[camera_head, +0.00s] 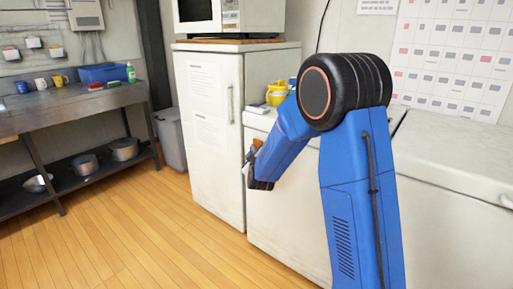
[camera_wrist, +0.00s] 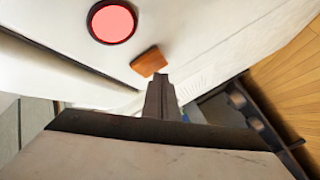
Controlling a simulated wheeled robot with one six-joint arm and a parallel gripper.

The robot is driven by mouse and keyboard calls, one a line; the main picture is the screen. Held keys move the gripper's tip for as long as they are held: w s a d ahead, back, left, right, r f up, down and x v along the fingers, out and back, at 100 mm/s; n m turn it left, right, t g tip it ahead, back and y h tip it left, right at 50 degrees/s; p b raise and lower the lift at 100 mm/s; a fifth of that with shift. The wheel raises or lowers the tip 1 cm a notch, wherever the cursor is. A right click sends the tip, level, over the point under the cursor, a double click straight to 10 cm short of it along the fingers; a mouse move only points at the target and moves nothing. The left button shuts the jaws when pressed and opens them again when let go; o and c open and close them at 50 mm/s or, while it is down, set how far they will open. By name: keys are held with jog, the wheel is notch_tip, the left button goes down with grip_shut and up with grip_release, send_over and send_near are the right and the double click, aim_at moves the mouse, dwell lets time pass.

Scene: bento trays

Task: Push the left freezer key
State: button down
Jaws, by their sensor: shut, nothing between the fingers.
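In the wrist view, a round pink-red disc in a black ring (camera_wrist: 112,22) sits on a white surface; it looks like a key, though no label shows. A small orange-brown block (camera_wrist: 150,62) is close by, just beyond my fingertips; I cannot tell whether they touch. My gripper (camera_wrist: 160,80) is shut and empty, apart from the round disc. In the head view, my gripper (camera_head: 250,158) is small and partly hidden, beside the front of the left white chest freezer (camera_head: 283,225). My blue arm covers part of that freezer, and the disc does not show there.
A tall white fridge (camera_head: 213,135) with a microwave (camera_head: 225,17) on top stands left of the freezer. Yellow bowls (camera_head: 277,92) are on the freezer lid. A second white freezer (camera_head: 455,215) is at right. A dark workbench (camera_head: 70,103) stands at left, with open wooden floor between.

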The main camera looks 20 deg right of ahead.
jog(key=shift+w+d, duration=0.25)
jog(key=shift+d, duration=0.1)
jog(key=shift+w+d, duration=0.1)
jog(key=shift+d, duration=0.05)
dwell(0.6)
jog(key=shift+s+a, duration=0.4)
jog(key=shift+a, duration=0.15)
jog(key=s+a, duration=0.3)
jog(key=a, duration=0.2)
jog(key=shift+s, duration=0.25)
dwell(0.4)
jog(key=shift+d+r, duration=0.1)
